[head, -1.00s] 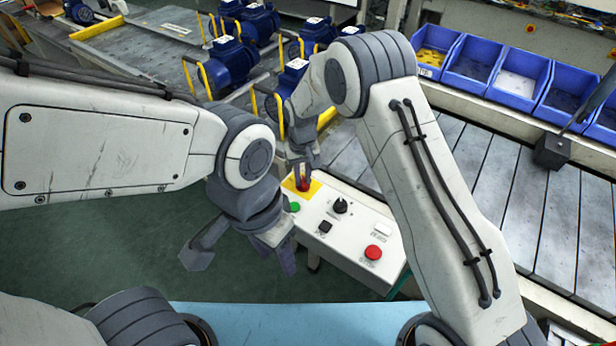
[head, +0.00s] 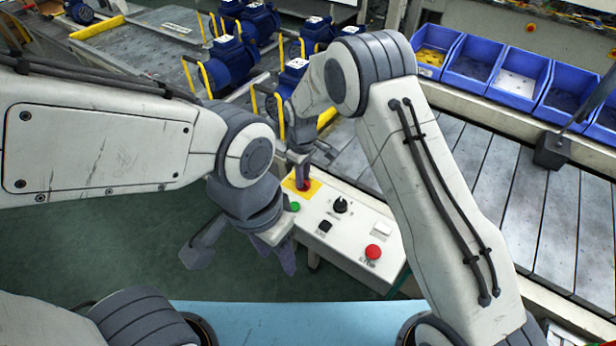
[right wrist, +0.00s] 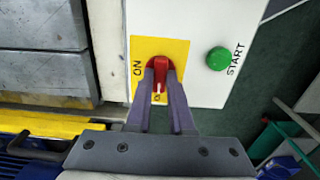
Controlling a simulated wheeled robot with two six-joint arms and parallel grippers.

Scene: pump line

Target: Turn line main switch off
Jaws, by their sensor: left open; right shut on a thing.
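The line main switch is a red handle on a yellow plate (head: 314,187) at the far left end of the white control panel; the handle (right wrist: 160,70) shows in the right wrist view. My right gripper (right wrist: 161,75) is shut on this handle, one finger on each side. The handle lies in line with the fingers, its near end towards a partly hidden label starting with "O". The ON label (right wrist: 137,68) is to the left of the handle. My left gripper (head: 240,259) is open and empty, beside the panel's left edge and apart from the switch.
A slatted conveyor (head: 490,185) and blue bins (head: 517,80) lie to the right. Blue pumps (head: 232,62) stand behind.

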